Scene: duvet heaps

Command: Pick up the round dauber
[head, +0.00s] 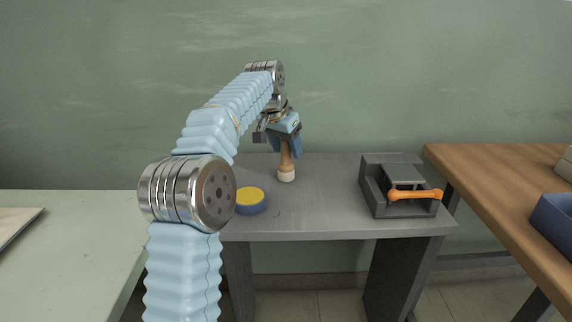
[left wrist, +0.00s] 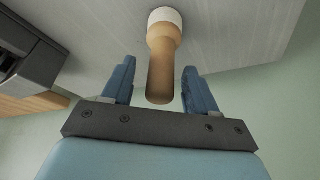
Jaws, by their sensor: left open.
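The round dauber (head: 286,168) stands upright on the grey table, with a tan wooden handle and a white round end at the bottom. My left gripper (head: 286,148) is above it, coming down over the top of the handle. In the left wrist view the dauber (left wrist: 162,62) reaches in between the two blue fingers of my left gripper (left wrist: 160,82). The fingers are apart, with a gap showing on both sides of the handle. My right gripper is in neither view.
A round tin with a yellow top (head: 251,201) stands on the grey table (head: 325,205), left of the dauber. A dark grey device with an orange handle (head: 414,194) stands at the table's right. A wooden table (head: 500,185) is at the right and a pale green one (head: 75,240) at the left.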

